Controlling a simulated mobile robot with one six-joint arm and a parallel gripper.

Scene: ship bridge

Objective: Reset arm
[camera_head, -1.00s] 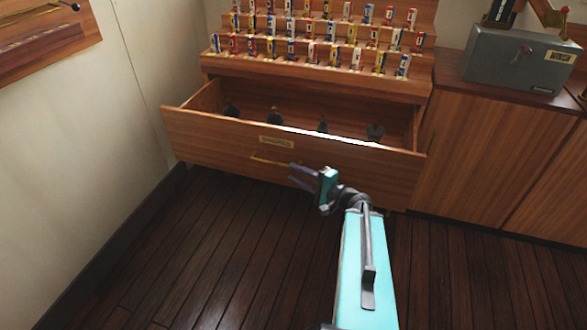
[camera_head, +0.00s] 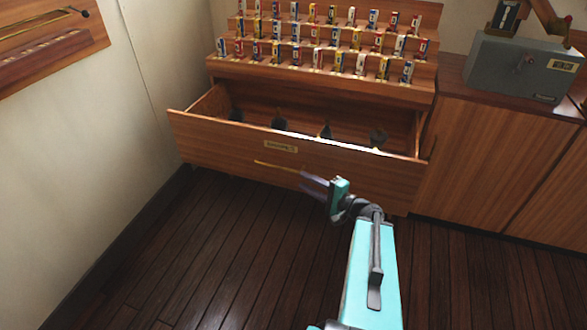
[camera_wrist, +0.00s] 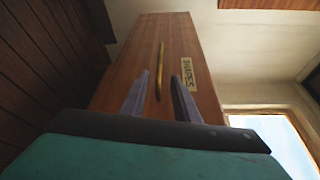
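My gripper (camera_head: 316,184) is in front of the open wooden drawer (camera_head: 225,140), near the right end of its brass handle (camera_head: 275,165). In the wrist view my gripper (camera_wrist: 160,92) shows two grey fingers spread apart with nothing held between them. The brass handle (camera_wrist: 160,70) appears beyond the fingers, and a gap seems to lie between them and it. The drawer front (camera_wrist: 190,45) carries a label plate (camera_wrist: 188,75) reading "SHAPES". The drawer is pulled out and holds several dark objects (camera_head: 279,123), partly hidden by its front.
Stepped wooden racks (camera_head: 320,75) with several rows of small coloured pieces stand above the drawer. A grey metal box (camera_head: 525,70) sits on the cabinet (camera_head: 490,150) at right. A wall (camera_head: 60,150) bounds the left. The dark plank floor (camera_head: 200,265) is clear.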

